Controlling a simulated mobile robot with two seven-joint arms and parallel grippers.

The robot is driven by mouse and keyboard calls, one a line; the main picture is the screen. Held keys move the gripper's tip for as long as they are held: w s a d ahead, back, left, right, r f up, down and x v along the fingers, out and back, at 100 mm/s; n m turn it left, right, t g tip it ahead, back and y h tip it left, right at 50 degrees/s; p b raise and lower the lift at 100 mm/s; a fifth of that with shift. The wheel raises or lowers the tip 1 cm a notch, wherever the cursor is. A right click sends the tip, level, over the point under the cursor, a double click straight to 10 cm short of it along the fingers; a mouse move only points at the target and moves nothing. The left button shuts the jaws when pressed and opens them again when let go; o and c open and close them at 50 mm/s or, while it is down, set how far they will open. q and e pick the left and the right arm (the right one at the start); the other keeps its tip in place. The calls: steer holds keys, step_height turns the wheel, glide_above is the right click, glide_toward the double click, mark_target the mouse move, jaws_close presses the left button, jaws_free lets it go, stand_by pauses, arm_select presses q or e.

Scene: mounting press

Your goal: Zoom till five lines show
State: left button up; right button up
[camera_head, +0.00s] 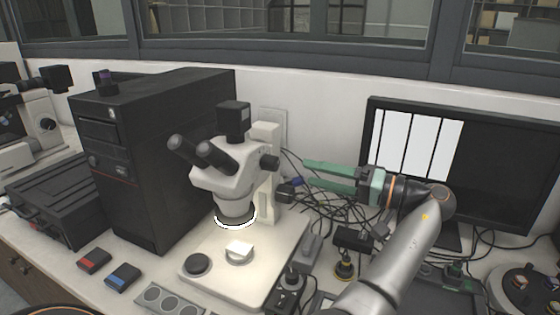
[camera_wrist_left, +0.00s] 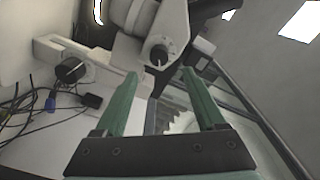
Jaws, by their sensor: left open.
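The white stereo microscope (camera_head: 226,165) stands on its pale base, with a dark side knob (camera_head: 270,162) on the right of its head. A small white sample (camera_head: 239,250) lies under the lit ring. The monitor (camera_head: 490,170) shows a white picture with three dark upright lines. My left gripper (camera_head: 303,173) has green fingers, open and empty, pointing at the microscope's right side. In the left wrist view the knob (camera_wrist_left: 160,52) with a white mark appears beyond and between the fingertips, apart from them. A second knob (camera_wrist_left: 72,70) is on the left, on the stand.
A black computer tower (camera_head: 160,150) stands left of the microscope. Tangled cables (camera_head: 335,215) lie behind and below my gripper. A red box (camera_head: 94,261) and a blue box (camera_head: 122,277) lie at the front left. A black device (camera_head: 350,238) sits right of the base.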

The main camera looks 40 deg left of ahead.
mark_target(277, 165)
arm_select(q)
steer(key=p+x, duration=0.2)
steer(key=x, duration=0.6)
steer(key=shift+r, duration=0.1)
steer(key=shift+s+a, duration=0.2)
steer(key=shift+a, duration=0.45)
steer(key=shift+c, duration=0.3)
jaws_close()
